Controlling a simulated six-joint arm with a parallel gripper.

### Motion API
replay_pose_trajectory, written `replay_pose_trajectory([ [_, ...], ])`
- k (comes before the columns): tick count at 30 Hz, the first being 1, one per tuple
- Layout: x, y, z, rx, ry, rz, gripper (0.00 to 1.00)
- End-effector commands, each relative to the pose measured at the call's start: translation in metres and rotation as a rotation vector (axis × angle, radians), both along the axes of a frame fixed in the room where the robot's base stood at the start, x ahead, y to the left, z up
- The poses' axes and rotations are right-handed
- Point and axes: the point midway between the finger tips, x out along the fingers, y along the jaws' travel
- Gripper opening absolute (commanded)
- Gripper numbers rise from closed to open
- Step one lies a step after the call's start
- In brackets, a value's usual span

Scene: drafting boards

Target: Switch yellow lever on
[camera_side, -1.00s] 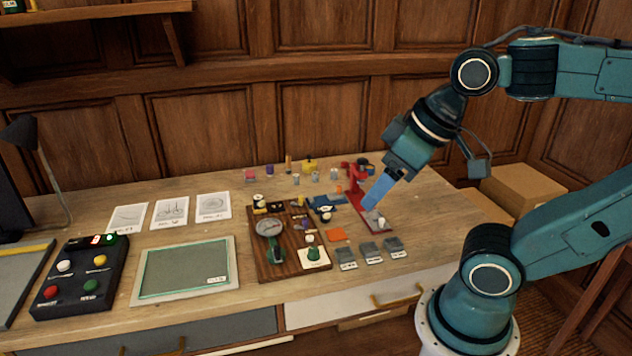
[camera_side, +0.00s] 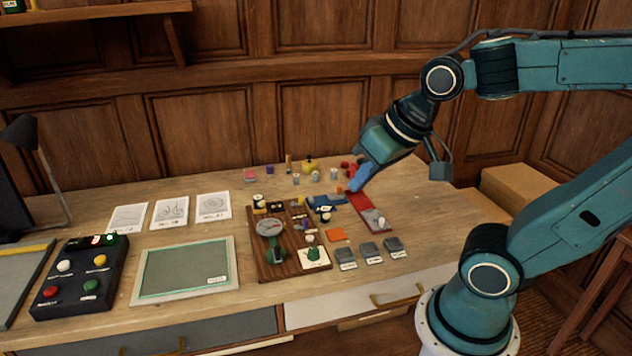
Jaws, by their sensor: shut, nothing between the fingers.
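My gripper (camera_side: 354,188) is shut and empty, its blue fingers angled down to the left. It is above the right part of the table, in front of the red stand, which it partly hides. A wooden board (camera_side: 286,262) with a round gauge (camera_side: 270,227) and several small controls lies to the left of the gripper. A small yellowish part (camera_side: 300,201) near the board's top right edge may be the yellow lever; it is too small to tell its position. My gripper is apart from it, to its right.
A blue piece (camera_side: 328,203) and a red base (camera_side: 366,212) lie near the gripper. Three grey blocks (camera_side: 371,252) stand at the front. Several small bottles and a yellow object (camera_side: 309,165) stand at the back. A black button box (camera_side: 80,280) is far left. The table's right end is clear.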

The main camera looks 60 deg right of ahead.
Motion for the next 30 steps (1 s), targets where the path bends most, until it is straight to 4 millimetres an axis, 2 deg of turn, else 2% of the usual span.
replay_pose_trajectory([
  [6, 0.035, -0.016, -0.015, 0.08, -0.034, -0.2, 0.0],
  [15, 0.078, -0.043, -0.039, 0.197, -0.101, -0.469, 0.0],
  [30, 0.129, -0.096, -0.092, 0.402, -0.232, -0.89, 0.0],
])
